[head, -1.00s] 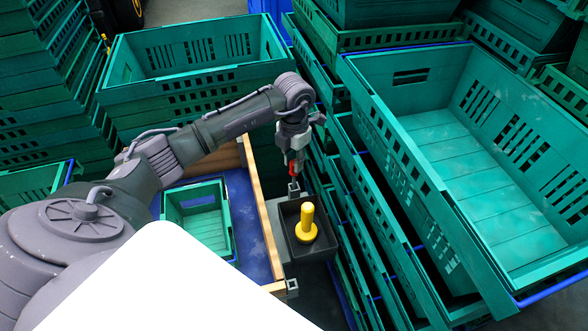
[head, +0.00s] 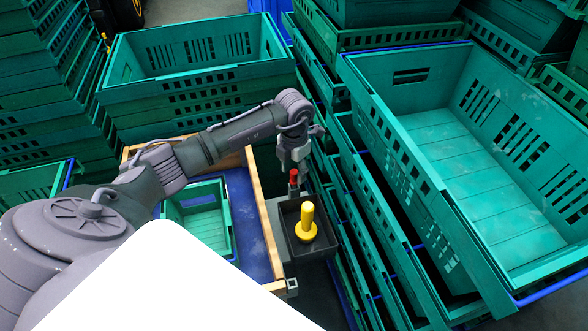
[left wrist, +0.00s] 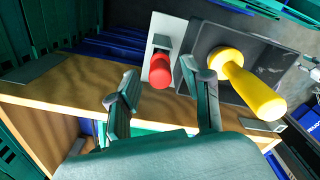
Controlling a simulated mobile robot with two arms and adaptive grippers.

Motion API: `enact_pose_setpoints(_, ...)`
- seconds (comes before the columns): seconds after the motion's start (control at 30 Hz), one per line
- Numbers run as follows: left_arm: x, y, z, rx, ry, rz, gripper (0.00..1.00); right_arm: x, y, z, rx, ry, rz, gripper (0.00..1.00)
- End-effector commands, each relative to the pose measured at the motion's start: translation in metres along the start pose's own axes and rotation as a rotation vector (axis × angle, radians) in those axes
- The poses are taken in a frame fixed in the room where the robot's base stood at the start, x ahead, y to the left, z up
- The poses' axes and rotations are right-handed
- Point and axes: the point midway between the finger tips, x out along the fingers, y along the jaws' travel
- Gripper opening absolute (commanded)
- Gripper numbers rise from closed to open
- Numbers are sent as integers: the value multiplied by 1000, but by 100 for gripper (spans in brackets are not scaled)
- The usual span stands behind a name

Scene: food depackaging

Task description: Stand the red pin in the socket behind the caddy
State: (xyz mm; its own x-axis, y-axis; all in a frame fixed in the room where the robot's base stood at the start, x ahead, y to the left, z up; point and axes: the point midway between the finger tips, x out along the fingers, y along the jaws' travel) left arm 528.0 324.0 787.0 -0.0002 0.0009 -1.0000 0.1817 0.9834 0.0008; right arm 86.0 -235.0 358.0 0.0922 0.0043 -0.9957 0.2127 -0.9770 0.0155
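The red pin (head: 294,177) stands upright in the small grey socket (head: 293,191) behind the black caddy (head: 325,245). In the left wrist view the red pin (left wrist: 160,72) shows end-on, with the socket (left wrist: 162,42) at its base. My left gripper (head: 293,164) is just above the pin. Its fingers are spread apart in the left wrist view (left wrist: 160,88), on either side of the pin's end with gaps, and hold nothing. A yellow pin (head: 307,222) stands in the caddy. My right gripper is not in view.
A wooden-edged blue surface with a small green crate (head: 231,218) lies left of the caddy. Stacked green crates (head: 440,190) rise close on the right. Another crate (head: 190,92) stands behind. A second socket (head: 292,287) sits in front of the caddy.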

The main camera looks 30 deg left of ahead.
Motion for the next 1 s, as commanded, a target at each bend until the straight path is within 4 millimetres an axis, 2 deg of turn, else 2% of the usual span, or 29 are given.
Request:
enact_pose_setpoints(0.27,-8,0,1,0,-3,0,49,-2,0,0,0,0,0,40)
enact_pose_setpoints(0.37,-23,0,2,2,-5,1,49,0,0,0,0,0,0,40)
enact_pose_setpoints(0.7,-94,0,1,1,-4,1,49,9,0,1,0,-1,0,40)
enact_pose_setpoints(0.83,-112,0,1,0,-3,0,49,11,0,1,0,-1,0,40)
enact_pose_setpoints(1.0,-123,0,0,0,0,1,49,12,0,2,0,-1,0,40)
